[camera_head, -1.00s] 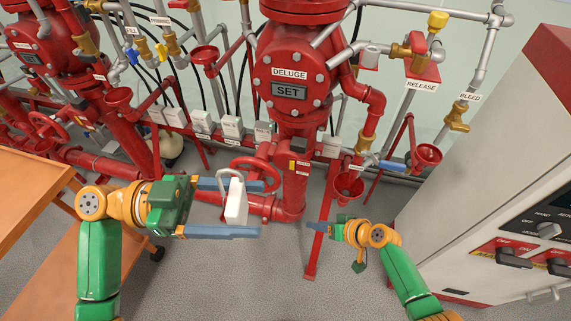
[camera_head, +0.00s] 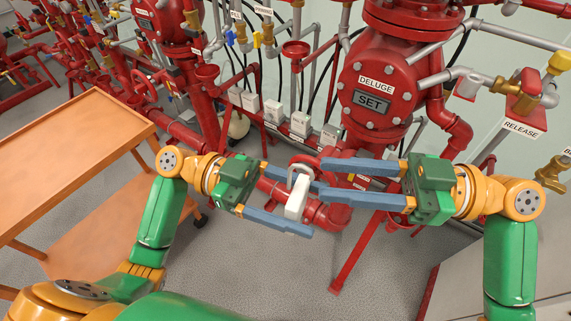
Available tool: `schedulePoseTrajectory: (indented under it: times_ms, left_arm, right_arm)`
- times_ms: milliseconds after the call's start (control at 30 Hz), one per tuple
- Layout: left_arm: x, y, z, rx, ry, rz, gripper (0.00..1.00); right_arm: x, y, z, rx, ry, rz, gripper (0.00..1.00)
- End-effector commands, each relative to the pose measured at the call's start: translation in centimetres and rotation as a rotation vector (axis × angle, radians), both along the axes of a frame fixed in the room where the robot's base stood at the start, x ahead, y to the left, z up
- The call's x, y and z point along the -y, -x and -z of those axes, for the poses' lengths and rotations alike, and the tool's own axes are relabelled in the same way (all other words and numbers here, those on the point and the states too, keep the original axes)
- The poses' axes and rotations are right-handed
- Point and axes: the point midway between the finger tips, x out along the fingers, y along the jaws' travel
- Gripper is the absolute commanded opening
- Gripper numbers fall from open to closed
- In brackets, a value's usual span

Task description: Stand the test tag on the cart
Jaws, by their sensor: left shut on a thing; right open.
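The white test tag (camera_head: 296,204), with a wire-like loop at its top, is between the blue fingers of my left gripper (camera_head: 308,209) and is held in the air. My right gripper (camera_head: 322,179) comes in from the right, level with the tag's upper part. Its fingers are apart, with the tips close to the tag's loop; I cannot tell whether they touch it. The orange cart (camera_head: 75,150) stands at the left, its top bare where it shows. The tag is well to the right of the cart.
Red deluge valve pipework (camera_head: 375,90) stands behind the grippers. Small white boxes (camera_head: 300,122) line the pipes. A lower orange shelf (camera_head: 110,225) of the cart shows under its top. Grey floor (camera_head: 265,270) is clear in front of the pipework.

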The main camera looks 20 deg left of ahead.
Motion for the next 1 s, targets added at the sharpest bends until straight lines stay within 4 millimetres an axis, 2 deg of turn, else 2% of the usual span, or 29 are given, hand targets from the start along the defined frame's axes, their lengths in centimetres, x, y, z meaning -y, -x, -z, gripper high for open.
schedulePoseTrajectory:
  times_ms: [200, 400, 533, 767, 800, 933, 1000]
  left_arm:
    - [0.0, 0.0, 0.0, 0.0, 0.0, 0.0, 0.2]
    - [0.0, 0.0, 0.0, 0.0, 0.0, 0.0, 0.2]
    - [0.0, 0.0, 0.0, 0.0, 0.0, 0.0, 0.2]
    - [0.0, 0.0, 0.0, 0.0, 0.0, 0.0, 0.2]
    - [0.0, 0.0, 0.0, 0.0, 0.0, 0.0, 0.2]
    - [0.0, 0.0, 0.0, 0.0, 0.0, 0.001, 0.2]
    - [0.0, 0.0, 0.0, 0.001, 0.0, 0.002, 0.21]
  right_arm:
    - [-5.4, 1.0, -0.1, 0.001, -0.005, -0.004, 0.42]
    - [-9.1, 1.5, -0.1, -0.002, -0.004, 0.0, 0.42]
    - [-10.1, 1.6, -0.1, 0.0, -0.003, 0.001, 0.42]
    - [-10.3, 1.6, -0.1, -0.001, -0.002, 0.002, 0.42]
    - [-10.2, 1.6, -0.1, -0.001, -0.002, 0.002, 0.37]
    - [-10.2, 1.6, 0.0, -0.001, -0.002, 0.002, 0.02]
    - [-10.2, 1.6, 0.0, -0.001, -0.002, 0.003, 0.0]
